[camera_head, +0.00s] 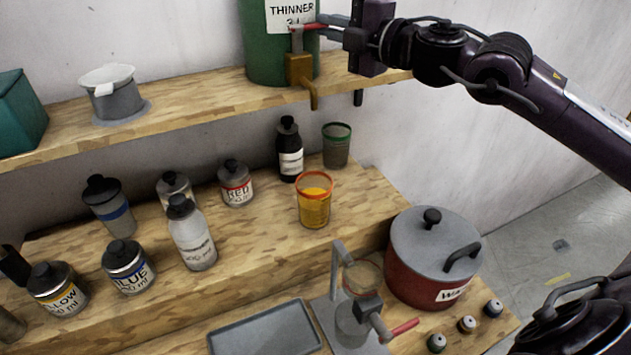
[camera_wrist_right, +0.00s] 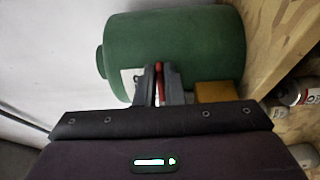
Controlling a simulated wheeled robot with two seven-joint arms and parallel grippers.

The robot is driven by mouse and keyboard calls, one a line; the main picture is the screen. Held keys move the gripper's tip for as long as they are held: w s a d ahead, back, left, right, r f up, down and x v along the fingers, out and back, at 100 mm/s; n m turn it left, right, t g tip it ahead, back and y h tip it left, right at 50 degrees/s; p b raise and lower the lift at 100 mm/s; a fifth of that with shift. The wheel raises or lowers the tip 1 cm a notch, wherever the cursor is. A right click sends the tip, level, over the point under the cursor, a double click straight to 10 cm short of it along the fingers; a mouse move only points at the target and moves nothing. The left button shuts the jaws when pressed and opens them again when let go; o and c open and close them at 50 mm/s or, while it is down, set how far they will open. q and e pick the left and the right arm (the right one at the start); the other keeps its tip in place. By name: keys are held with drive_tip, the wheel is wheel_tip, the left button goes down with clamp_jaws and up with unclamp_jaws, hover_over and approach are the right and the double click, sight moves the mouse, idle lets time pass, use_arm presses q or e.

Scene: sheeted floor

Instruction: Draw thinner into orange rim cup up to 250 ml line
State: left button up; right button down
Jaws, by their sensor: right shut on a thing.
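The green thinner drum (camera_head: 282,55) stands on the upper shelf, its brass tap (camera_head: 300,70) hanging over the shelf's front edge. My right gripper (camera_head: 325,25) is shut on the tap's red handle (camera_head: 307,28). The right wrist view shows the fingers (camera_wrist_right: 160,85) on either side of the red handle (camera_wrist_right: 160,80), with the green drum (camera_wrist_right: 175,45) beyond. The orange rim cup (camera_head: 314,205) stands upright on the lower shelf, below the spout in the picture. It holds orange-yellow liquid to roughly mid-height; its marks are too small to read. No stream is visible. My left gripper is out of view.
A green rim cup (camera_head: 337,146) and a black bottle (camera_head: 289,150) stand behind the orange rim cup. Several paint jars and bottles stand to its left. Lower down are a red pot (camera_head: 430,260), a grey tray (camera_head: 264,330) and a metal stand (camera_head: 345,320).

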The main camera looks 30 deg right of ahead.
drive_tip(key=shift+w+n+g+y+p, duration=0.3)
drive_tip(key=shift+n+y+p, duration=0.25)
drive_tip(key=shift+y, duration=0.45)
drive_tip(key=shift+w+n+g+y+p, duration=0.2)
drive_tip(key=shift+n+g+y+p, duration=0.7)
drive_tip(key=shift+p, duration=0.7)
drive_tip(key=shift+d, duration=0.1)
drive_tip(key=shift+w+d+r+n+y+p, duration=0.15)
drive_tip(key=shift+n+y+p, duration=0.25)
drive_tip(key=shift+p, duration=0.6)
drive_tip(key=shift+d+r+n+y+p, duration=0.1)
drive_tip(key=shift+r+n+y+p, duration=0.15)
drive_tip(key=shift+y+p, duration=0.5)
drive_tip(key=shift+g, duration=0.3)
